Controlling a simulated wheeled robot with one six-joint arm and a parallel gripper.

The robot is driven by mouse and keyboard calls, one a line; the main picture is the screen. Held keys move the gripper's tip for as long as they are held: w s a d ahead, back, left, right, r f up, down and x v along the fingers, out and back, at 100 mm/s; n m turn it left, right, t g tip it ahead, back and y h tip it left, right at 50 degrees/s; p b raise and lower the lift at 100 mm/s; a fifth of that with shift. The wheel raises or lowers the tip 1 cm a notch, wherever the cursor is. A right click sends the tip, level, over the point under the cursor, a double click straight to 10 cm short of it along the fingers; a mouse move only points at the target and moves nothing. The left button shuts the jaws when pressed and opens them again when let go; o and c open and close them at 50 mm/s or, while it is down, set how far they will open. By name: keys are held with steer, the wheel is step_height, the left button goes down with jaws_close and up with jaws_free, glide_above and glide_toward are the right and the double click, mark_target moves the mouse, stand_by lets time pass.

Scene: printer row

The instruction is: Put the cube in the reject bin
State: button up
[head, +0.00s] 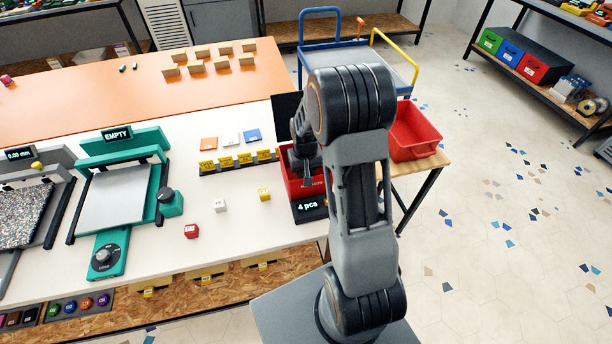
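A red cube (191,230), a white cube (220,205) and a yellow cube (264,194) lie apart on the white table top. A red bin (290,190) stands at the table's right end, behind a display reading "4 pcs"; its inside is mostly hidden by my arm. Another red bin (415,138) stands on a wooden side table to the right, partly behind my arm. No readable label tells which one is the reject bin. My gripper (307,181) points down over or into the bin at the table's end. Its fingers are too small and dark to read.
A teal printer (118,195) marked "EMPTY" stands left of the cubes. A row of yellow tags (238,160) and flat coloured tiles (230,139) lie behind them. A blue trolley (330,45) stands behind. The floor at right is free.

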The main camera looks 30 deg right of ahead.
step_height(320, 180, down, 2)
steer(key=shift+f, duration=0.15)
steer(key=shift+s+f+b, duration=0.15)
steer(key=shift+f+b, duration=0.35)
steer(key=shift+f, duration=0.1)
